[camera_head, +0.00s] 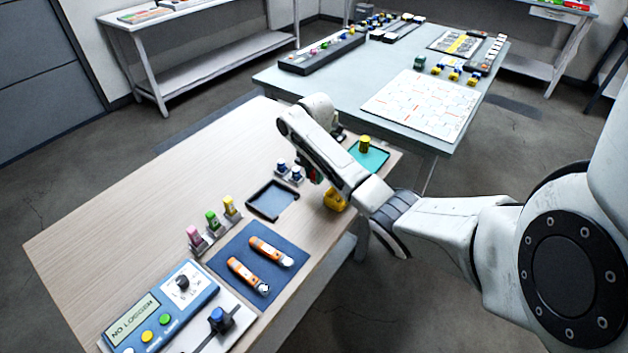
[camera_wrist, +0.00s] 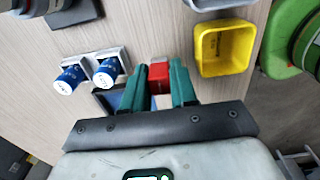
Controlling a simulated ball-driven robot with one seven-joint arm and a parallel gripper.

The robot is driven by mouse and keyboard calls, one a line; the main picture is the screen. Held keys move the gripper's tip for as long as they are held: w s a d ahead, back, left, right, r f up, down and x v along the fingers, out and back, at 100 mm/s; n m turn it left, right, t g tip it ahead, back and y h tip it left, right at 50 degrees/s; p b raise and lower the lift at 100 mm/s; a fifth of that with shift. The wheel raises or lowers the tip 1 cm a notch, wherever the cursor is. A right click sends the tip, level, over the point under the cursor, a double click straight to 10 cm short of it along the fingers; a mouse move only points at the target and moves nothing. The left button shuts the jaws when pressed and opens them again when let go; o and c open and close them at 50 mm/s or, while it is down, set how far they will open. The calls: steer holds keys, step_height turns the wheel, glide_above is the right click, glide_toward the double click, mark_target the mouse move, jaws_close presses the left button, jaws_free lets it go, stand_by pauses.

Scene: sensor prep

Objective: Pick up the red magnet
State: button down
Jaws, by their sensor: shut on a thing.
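The red magnet (camera_wrist: 159,78) is a small block between the two green fingers of my gripper (camera_wrist: 160,70) in the wrist view. The fingers are shut on it, one on each side. In the head view, my gripper (camera_head: 316,176) is low over the far right part of the wooden table, mostly hidden behind my arm. I cannot tell whether the magnet is clear of the table.
A yellow bin (camera_wrist: 224,72) is right of the magnet; two blue-capped vials (camera_wrist: 70,77) in pale holders are left. A dark tray (camera_head: 251,203), a blue mat (camera_head: 228,252) with orange tools, and a teal tray (camera_head: 380,164) with a yellow piece share the table.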

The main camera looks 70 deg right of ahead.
steer(key=s+a+r+p, duration=0.6)
steer(key=s+r+p, duration=0.2)
steer(key=s, duration=0.4)
steer(key=shift+a+r, duration=0.3)
steer(key=shift+r, duration=0.25)
